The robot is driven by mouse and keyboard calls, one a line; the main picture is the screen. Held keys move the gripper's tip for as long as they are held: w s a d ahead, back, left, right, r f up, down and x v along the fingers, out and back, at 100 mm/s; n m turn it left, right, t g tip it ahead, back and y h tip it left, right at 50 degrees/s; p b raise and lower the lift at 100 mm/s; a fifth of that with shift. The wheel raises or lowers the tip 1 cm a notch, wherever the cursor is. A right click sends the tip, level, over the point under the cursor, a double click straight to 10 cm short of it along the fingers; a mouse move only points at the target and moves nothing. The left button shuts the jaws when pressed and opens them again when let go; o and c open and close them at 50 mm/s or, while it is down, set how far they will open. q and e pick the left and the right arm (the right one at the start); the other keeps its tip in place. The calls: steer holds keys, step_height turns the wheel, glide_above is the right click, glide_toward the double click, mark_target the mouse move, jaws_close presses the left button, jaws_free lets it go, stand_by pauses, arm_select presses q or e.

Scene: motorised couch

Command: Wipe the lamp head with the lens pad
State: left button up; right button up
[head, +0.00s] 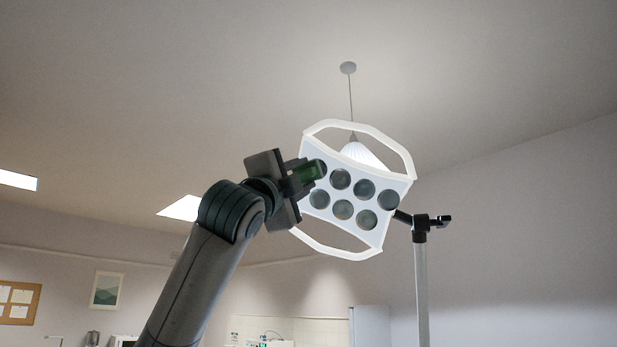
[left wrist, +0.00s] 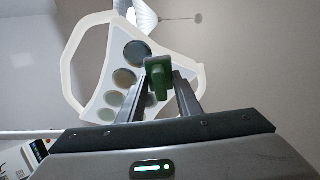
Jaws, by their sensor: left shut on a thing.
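The lamp head (head: 376,222) is a white panel with several round grey lenses and white loop handles at its top and bottom. It is tilted and hangs on a jointed arm from a pole. It also shows in the left wrist view (left wrist: 109,97). My left gripper (head: 308,171) is shut on the green lens pad (head: 309,172), which also shows between the fingers in the left wrist view (left wrist: 158,78). The pad is at the lamp head's upper left lens and overlaps it in the head view. I cannot tell whether they touch. My right gripper is not in view.
The lamp's pole (head: 421,285) stands to the right of the lamp head. A pendant lamp (head: 362,154) hangs from the ceiling behind it. A white cabinet (head: 370,326) and a counter area are low in the background.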

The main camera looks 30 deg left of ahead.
mark_target(323, 178)
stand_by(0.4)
arm_select(q)
steer(key=shift+f, duration=0.1)
steer(key=shift+w+d+f+b, duration=0.15)
steer(key=shift+w+d+f, duration=0.1)
steer(key=shift+d, duration=0.2)
steer(key=shift+w+d+f+b, duration=0.15)
steer(key=shift+w+d, duration=0.1)
steer(key=shift+d, duration=0.2)
steer(key=shift+w+d+f+b, duration=0.1)
steer(key=shift+w+d+f, duration=0.15)
steer(key=shift+d, duration=0.2)
steer(key=shift+d, duration=0.1)
steer(key=shift+w+d+f+b, duration=0.2)
steer(key=shift+w+d+f, duration=0.1)
steer(key=shift+d, duration=0.15)
steer(key=shift+w+d+f+b, duration=0.2)
steer(key=shift+w+d+f, duration=0.1)
steer(key=shift+d, duration=0.1)
steer(key=shift+w+d+f, duration=0.2)
steer(key=shift+d, duration=0.3)
steer(key=shift+w+d+f+b, duration=0.15)
steer(key=shift+w+d+f, duration=0.1)
steer(key=shift+d, duration=0.2)
steer(key=shift+w+d+f+b, duration=0.15)
steer(key=shift+w+d+f, duration=0.05)
steer(key=shift+d, duration=0.3)
steer(key=shift+w+d+f+b, duration=0.15)
steer(key=shift+w+d+f, duration=0.1)
steer(key=shift+d, duration=0.2)
